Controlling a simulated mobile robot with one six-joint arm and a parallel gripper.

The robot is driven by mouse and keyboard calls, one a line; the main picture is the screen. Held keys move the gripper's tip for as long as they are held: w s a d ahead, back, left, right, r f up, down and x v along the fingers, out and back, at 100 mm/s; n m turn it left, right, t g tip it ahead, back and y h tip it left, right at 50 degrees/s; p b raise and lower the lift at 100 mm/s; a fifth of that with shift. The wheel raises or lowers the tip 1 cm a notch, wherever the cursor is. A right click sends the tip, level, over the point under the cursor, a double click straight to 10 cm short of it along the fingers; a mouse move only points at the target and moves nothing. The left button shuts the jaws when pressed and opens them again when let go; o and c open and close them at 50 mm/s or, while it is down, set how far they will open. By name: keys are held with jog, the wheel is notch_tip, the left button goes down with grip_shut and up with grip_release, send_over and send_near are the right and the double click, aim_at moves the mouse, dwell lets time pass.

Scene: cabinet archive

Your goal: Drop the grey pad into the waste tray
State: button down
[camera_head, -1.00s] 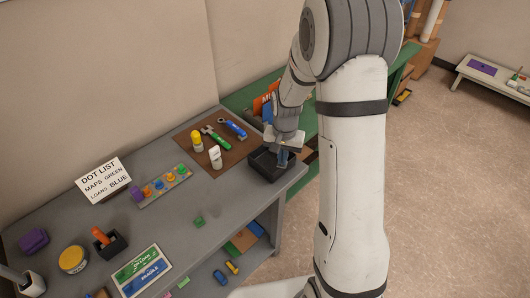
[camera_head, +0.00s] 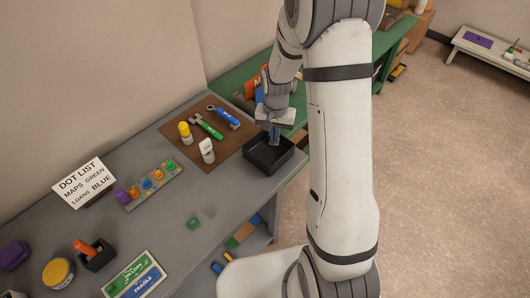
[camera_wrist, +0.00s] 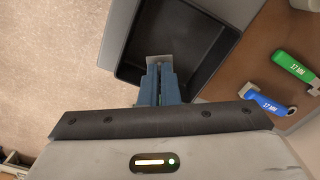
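The waste tray is a black open box (camera_head: 281,163) at the right end of the grey table. It also shows in the wrist view (camera_wrist: 205,42), below my fingers. My gripper (camera_head: 275,139) points down at the tray's far side. In the wrist view its blue fingers (camera_wrist: 160,72) are close together, with a small grey pad (camera_wrist: 159,60) at their tips. The pad appears held between them, over the tray's left part. Whether it touches the tray is unclear. The head view does not show the pad distinctly.
A brown mat (camera_head: 226,150) beside the tray carries a green wrench (camera_head: 208,127), a blue wrench (camera_head: 224,117), a yellow bottle (camera_head: 185,132) and a white bottle (camera_head: 207,151). A peg strip (camera_head: 151,185) and sign (camera_head: 84,182) stand farther left.

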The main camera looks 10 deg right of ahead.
jog(key=shift+f+b, duration=0.3)
jog(key=shift+f, duration=0.65)
jog(key=shift+r, duration=0.1)
jog(key=c, duration=1.6)
grip_release()
notch_tip(320, 180, up, 7)
jog(key=shift+f+b, duration=0.1)
jog(key=shift+b, duration=0.55)
jog(key=shift+r, duration=0.5)
